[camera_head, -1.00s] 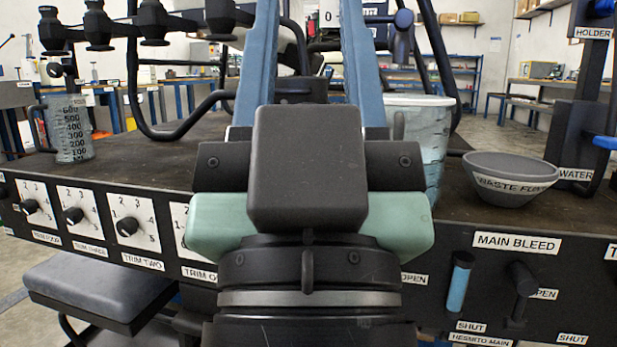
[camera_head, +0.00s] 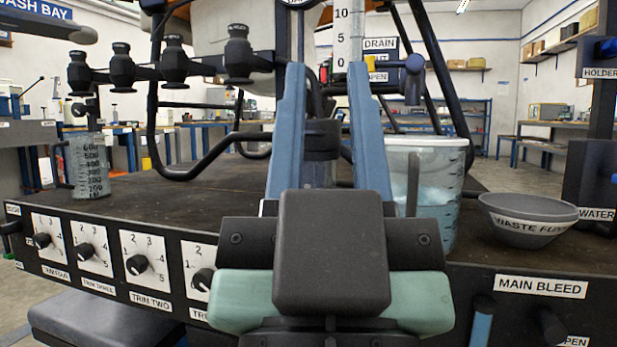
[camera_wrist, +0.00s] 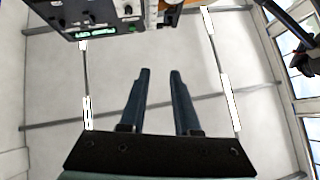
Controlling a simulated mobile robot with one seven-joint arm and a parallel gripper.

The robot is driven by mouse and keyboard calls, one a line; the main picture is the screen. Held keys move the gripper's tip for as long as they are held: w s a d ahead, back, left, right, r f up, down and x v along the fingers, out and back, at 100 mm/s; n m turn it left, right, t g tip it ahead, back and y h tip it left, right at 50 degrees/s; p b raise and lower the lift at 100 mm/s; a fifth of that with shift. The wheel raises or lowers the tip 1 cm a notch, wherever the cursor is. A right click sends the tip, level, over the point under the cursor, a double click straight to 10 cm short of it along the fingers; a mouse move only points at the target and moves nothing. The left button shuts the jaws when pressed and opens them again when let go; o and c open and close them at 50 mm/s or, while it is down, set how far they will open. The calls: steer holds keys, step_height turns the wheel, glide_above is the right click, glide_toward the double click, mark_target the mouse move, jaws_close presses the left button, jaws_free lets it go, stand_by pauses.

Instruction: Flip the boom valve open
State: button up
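No label reading boom valve is legible in these views. The boom (camera_head: 150,72), a dark bar with several nozzles, stands at the upper left in the head view. A valve with a blue handle (camera_head: 414,66) sits beside the DRAIN and OPEN labels, right of my fingers. My gripper (camera_head: 323,72) points up and away, its two blue fingers apart with nothing held. My gripper shows in the wrist view too (camera_wrist: 160,74), its fingers apart against a pale ceiling. My wrist hides part of the front panel.
A measuring jug (camera_head: 90,165) stands at the left, a clear bucket (camera_head: 425,215) right of my gripper, and a grey bowl (camera_head: 528,218) further right. The front panel carries trim knobs (camera_head: 137,265) and a MAIN BLEED lever (camera_head: 480,325). The left deck is mostly clear.

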steer(key=shift+r+p, duration=0.3)
steer(key=shift+c, duration=1.1)
step_height(320, 180, up, 32)
steer(key=p, duration=3.1)
steer(key=shift+f+p, duration=0.1)
steer(key=shift+p, duration=0.2)
jaws_close()
steer(key=shift+f, duration=0.15)
